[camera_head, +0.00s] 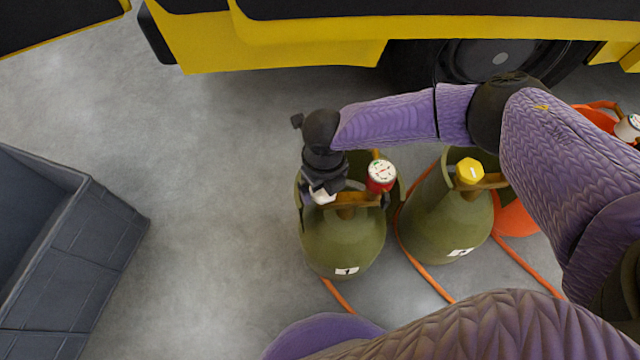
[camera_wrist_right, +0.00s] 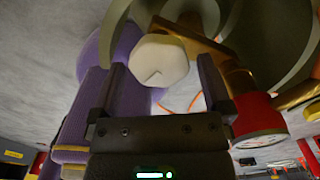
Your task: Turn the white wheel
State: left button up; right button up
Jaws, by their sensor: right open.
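The white wheel (camera_head: 323,197) sits on the valve of an olive-green cylinder (camera_head: 343,240) labelled 1, mostly hidden under my right gripper in the head view. In the right wrist view the white wheel (camera_wrist_right: 160,60) is a faceted knob lying between the two open fingers of my right gripper (camera_wrist_right: 162,66). A gap shows on the right side of the wheel, and I cannot tell whether the left finger touches it. My right gripper (camera_head: 322,186) points down over the valve in the head view. My left gripper is not in view.
A red-banded gauge (camera_head: 381,176) stands close beside the wheel on the same valve. A second green cylinder (camera_head: 440,222) with a yellow knob (camera_head: 469,171) is to the right, with orange hoses around. A grey bin (camera_head: 98,255) is at left. A yellow vehicle (camera_head: 300,50) stands behind.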

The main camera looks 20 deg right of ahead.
jog(key=shift+c, duration=0.9)
jog(key=shift+f, duration=0.1)
jog(key=c, duration=0.9)
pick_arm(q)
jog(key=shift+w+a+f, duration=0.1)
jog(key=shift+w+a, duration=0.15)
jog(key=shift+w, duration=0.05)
pick_arm(e)
jog(key=shift+c, duration=0.2)
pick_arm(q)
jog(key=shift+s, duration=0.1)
